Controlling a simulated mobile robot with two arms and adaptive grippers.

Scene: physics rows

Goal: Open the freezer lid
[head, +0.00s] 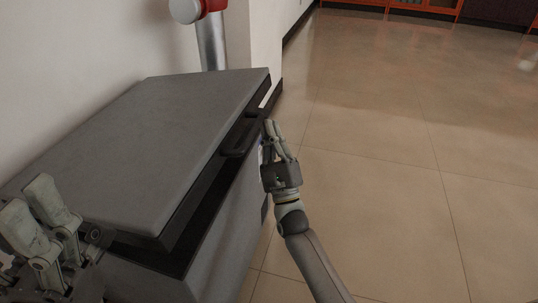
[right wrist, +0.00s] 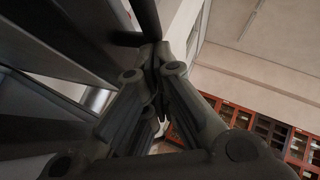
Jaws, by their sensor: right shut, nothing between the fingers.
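The chest freezer has a grey lid (head: 150,135) and a grey body (head: 225,225), standing against the wall at the left. A dark band runs under the lid's edge; I cannot tell whether it is a gap or a seal. A black handle (head: 238,145) sticks out from the lid's right edge. My right gripper (head: 268,125) is shut and empty, its fingertips beside the handle's far end. In the right wrist view its fingertips (right wrist: 155,55) meet close to a dark bar; contact is unclear. My left gripper (head: 32,200) is open and empty over the lid's near left corner.
A silver post (head: 211,42) with a red and white top stands behind the freezer, by the wall corner. Open tiled floor (head: 400,150) lies to the right. Orange-framed cabinets (head: 420,8) stand far off at the back.

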